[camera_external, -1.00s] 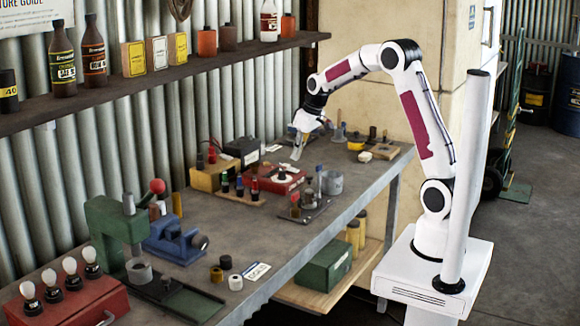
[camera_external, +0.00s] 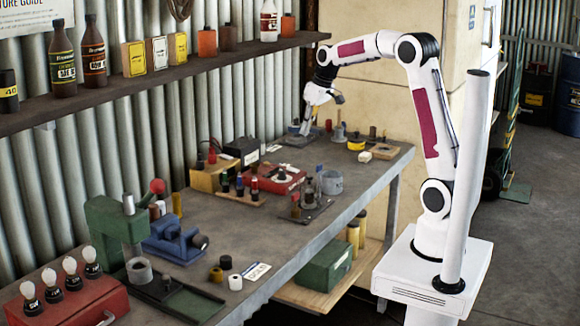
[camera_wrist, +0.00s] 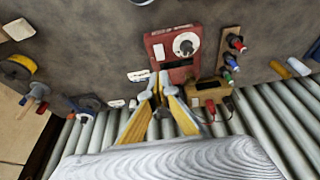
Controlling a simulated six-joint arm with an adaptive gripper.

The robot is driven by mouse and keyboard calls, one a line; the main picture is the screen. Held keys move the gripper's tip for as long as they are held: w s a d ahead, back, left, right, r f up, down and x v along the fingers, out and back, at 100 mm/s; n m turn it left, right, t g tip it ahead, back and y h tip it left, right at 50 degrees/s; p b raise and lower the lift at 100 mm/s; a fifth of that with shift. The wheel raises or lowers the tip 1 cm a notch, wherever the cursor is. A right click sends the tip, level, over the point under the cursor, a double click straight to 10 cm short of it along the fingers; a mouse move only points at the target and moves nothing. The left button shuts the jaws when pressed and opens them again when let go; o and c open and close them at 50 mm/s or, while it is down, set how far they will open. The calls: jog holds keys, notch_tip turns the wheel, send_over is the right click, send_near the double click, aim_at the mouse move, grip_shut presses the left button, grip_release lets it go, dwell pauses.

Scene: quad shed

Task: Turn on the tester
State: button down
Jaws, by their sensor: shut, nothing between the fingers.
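The tester appears to be the red box (camera_external: 268,184) in the middle of the bench. A round white dial with a black knob (camera_external: 282,174) sits on its top. In the wrist view the red box (camera_wrist: 158,38) shows its dial (camera_wrist: 186,44) and a dark window (camera_wrist: 178,76), partly behind my fingertips. I cannot tell the knob's setting. My gripper (camera_external: 304,131) is shut and empty, raised above the bench behind and to the right of the box, apart from it. In the wrist view my gripper (camera_wrist: 160,80) has its fingers closed together.
A wooden box with red and black leads (camera_external: 206,180) and a black box (camera_external: 243,148) stand beside and behind the red box. A rack of coloured plugs (camera_external: 238,196) lies in front. Upright tools (camera_external: 340,132) stand to the right. A shelf (camera_external: 150,86) runs above the bench.

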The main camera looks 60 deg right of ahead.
aim_at(289, 168)
jog(key=shift+w, duration=0.1)
jog(key=shift+w+r, duration=0.3)
jog(key=shift+w, duration=0.3)
jog(key=shift+s+x, duration=0.2)
jog(key=shift+x, duration=3.25)
jog(key=shift+s+x, duration=0.15)
jog(key=shift+x, duration=3.35)
jog(key=shift+f, duration=0.1)
